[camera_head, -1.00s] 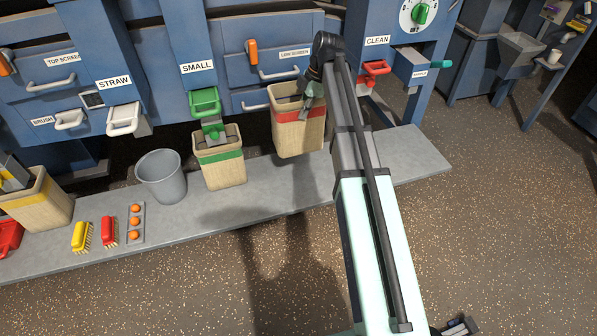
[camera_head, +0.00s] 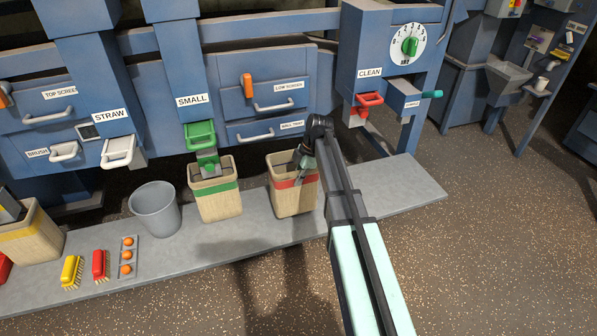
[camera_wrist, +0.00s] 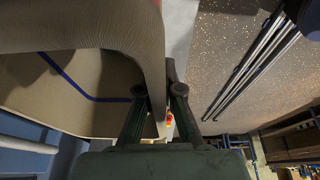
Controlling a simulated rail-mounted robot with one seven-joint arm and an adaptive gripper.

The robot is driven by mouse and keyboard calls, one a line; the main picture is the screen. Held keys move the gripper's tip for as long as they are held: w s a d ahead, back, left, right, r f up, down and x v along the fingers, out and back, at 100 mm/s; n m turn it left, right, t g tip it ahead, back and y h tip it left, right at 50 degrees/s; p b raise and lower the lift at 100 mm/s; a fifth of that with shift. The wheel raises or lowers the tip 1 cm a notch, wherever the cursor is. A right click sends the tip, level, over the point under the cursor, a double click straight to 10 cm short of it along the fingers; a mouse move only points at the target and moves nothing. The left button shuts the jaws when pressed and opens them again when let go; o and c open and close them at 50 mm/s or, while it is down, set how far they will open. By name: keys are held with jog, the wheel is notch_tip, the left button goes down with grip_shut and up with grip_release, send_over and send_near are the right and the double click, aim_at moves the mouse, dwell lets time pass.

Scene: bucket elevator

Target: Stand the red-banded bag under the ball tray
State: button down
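The red-banded bag (camera_head: 294,200) is a tan open-topped bag, upright in front of the blue machine's right part, at or just above the grey platform. I cannot tell if its base touches. My gripper (camera_head: 303,158) is at its right rim; in the wrist view my gripper (camera_wrist: 158,108) has one finger on each side of the bag wall (camera_wrist: 115,28), closed on it. A blue line shows inside the bag. A drawer (camera_head: 262,131) below the low screen drawer has a label resembling "ball tray"; it is up and left of the bag.
A green-banded bag (camera_head: 217,205) stands left under the small spout (camera_head: 200,135). Further left are a grey bucket (camera_head: 156,210), a small tray with orange balls (camera_head: 127,258), brushes (camera_head: 72,271) and a yellow-banded bag (camera_head: 30,240). The platform (camera_head: 400,185) is clear to the right.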

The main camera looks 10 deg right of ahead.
jog(key=shift+f, duration=2.3)
jog(key=c, duration=1.3)
grip_release()
jog(key=shift+f, duration=0.1)
send_near(299, 188)
jog(key=shift+v, duration=1.05)
jog(key=shift+w, duration=0.1)
